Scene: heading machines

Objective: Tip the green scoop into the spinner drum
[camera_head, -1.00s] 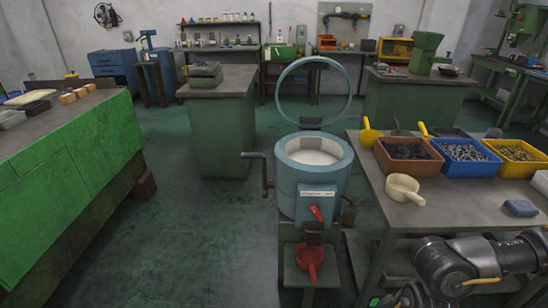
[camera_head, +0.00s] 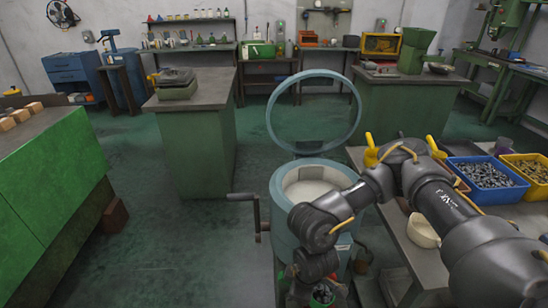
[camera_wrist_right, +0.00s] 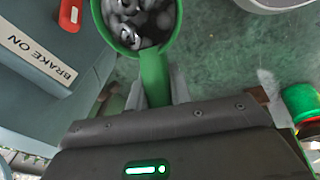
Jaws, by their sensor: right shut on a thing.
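The spinner drum (camera_head: 283,212) is pale blue, with an upright open ring lid behind its mouth and a pale interior. My right arm crosses its front right side. In the right wrist view, the green scoop (camera_wrist_right: 153,70) holds shiny dark metal pieces. My right gripper (camera_wrist_right: 156,95) is shut on its handle. The drum's blue side (camera_wrist_right: 35,115) with a "BRAKE ON" label is left of the scoop there. In the head view, my right gripper (camera_head: 322,290) is low before the drum, below its rim, and mostly hides the scoop. My left gripper is out of view.
A crank (camera_head: 245,197) sticks out from the drum's left side. The bench at right holds a blue bin (camera_head: 487,197), a yellow bin (camera_head: 535,190) and a cream scoop (camera_head: 421,232), partly behind my arm. Open floor lies left of the drum.

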